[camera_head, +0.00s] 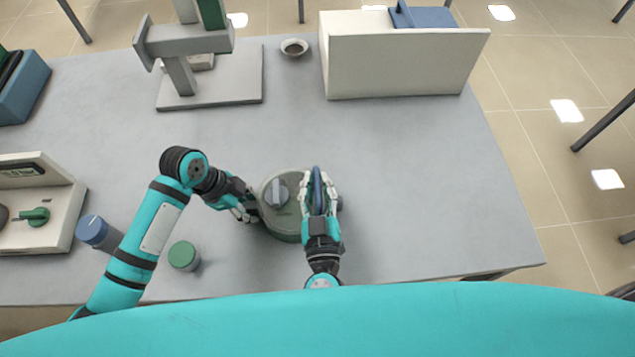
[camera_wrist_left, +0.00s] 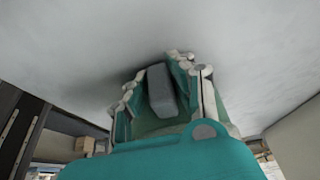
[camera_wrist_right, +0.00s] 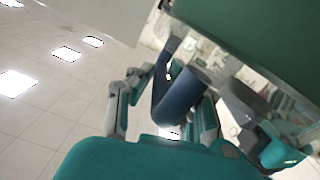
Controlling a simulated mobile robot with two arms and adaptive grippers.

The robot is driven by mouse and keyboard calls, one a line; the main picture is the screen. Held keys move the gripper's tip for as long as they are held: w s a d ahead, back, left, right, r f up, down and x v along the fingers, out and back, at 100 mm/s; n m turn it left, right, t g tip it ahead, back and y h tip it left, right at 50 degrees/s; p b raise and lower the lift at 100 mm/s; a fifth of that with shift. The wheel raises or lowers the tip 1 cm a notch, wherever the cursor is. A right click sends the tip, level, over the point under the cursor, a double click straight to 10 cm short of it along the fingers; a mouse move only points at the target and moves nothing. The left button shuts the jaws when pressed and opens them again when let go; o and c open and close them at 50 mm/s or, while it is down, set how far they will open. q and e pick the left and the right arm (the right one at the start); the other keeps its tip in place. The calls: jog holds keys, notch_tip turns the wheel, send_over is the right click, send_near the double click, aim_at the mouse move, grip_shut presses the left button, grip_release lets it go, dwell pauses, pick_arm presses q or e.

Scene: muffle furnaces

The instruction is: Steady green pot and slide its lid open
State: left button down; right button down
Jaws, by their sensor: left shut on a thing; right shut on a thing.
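The round grey-green pot (camera_head: 284,236) stands on the grey table with its lid (camera_head: 287,215) on top. A grey bar (camera_head: 277,192) sits on the lid. My left gripper (camera_head: 247,207) is at the pot's left side, shut on its side handle; in the left wrist view a grey block-shaped handle (camera_wrist_left: 160,92) lies between the fingers. My right gripper (camera_head: 318,192) is over the pot's right side, shut on a blue handle (camera_head: 317,190). That blue handle also shows between the fingers in the right wrist view (camera_wrist_right: 182,95). The handle's joint with the lid or pot is hidden.
A green-topped jar (camera_head: 183,256) and a blue-capped jar (camera_head: 92,231) stand near my left arm. A white device (camera_head: 40,215) is at the left edge. A stand (camera_head: 210,90), small bowl (camera_head: 294,47) and white box (camera_head: 395,65) stand at the back. The table's right side is clear.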

jog(key=shift+d, duration=0.1)
pick_arm(q)
jog(key=shift+a, duration=0.1)
pick_arm(e)
jog(key=d, duration=1.1)
jog(key=shift+d, duration=0.4)
dwell(1.4)
jog(key=shift+s+d+r, duration=0.1)
jog(key=shift+d, duration=0.15)
dwell(0.6)
jog(key=c, duration=1.4)
grip_release()
jog(key=shift+c, duration=0.2)
jog(key=shift+o, duration=0.8)
jog(key=shift+a, duration=0.1)
pick_arm(q)
jog(key=shift+d, duration=0.2)
pick_arm(e)
jog(key=s, duration=1.2)
